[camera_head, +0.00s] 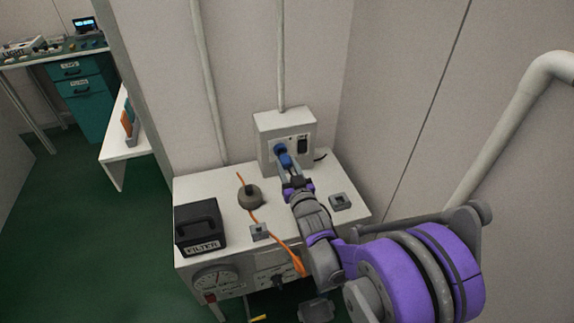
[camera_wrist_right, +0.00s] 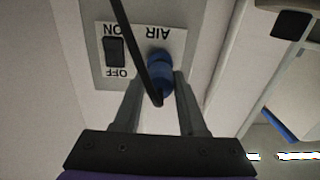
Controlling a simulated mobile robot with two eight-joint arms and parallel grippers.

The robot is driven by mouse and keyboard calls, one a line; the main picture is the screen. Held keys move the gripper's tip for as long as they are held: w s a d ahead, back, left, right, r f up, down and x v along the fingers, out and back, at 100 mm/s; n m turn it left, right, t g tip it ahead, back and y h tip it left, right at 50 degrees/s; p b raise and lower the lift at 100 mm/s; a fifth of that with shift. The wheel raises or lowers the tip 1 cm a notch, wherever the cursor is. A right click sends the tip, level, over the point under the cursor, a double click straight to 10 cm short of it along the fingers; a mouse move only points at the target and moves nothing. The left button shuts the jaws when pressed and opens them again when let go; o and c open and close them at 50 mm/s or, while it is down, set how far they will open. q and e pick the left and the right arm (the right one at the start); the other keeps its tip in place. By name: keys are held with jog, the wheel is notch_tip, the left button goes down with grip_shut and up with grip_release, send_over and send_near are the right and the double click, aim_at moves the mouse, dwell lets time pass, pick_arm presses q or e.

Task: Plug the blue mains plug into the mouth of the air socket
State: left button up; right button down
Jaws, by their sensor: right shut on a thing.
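The blue mains plug (camera_head: 282,155) is at the front of the grey wall box (camera_head: 270,128), over the air socket's place on its panel. My right gripper (camera_head: 287,167) is shut on the plug. In the right wrist view the plug (camera_wrist_right: 160,74) sits between the fingertips (camera_wrist_right: 158,88), pointing at the panel under the upside-down word AIR. The plug covers the socket mouth, so I cannot tell how deep it sits. A black cable (camera_wrist_right: 146,60) crosses in front of it. My left gripper is not in view.
A black switch (camera_head: 303,146) is right of the plug on the panel. The white bench (camera_head: 215,190) holds a black FILTER box (camera_head: 199,227), a round grey-brown object (camera_head: 250,196) with an orange cord (camera_head: 275,233), and small grey blocks (camera_head: 340,201). A wall stands close on the right.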

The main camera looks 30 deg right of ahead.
jog(key=shift+x, duration=1.2)
jog(key=shift+c, duration=1.9)
grip_release()
jog(key=v, duration=1)
jog(key=shift+s, duration=0.35)
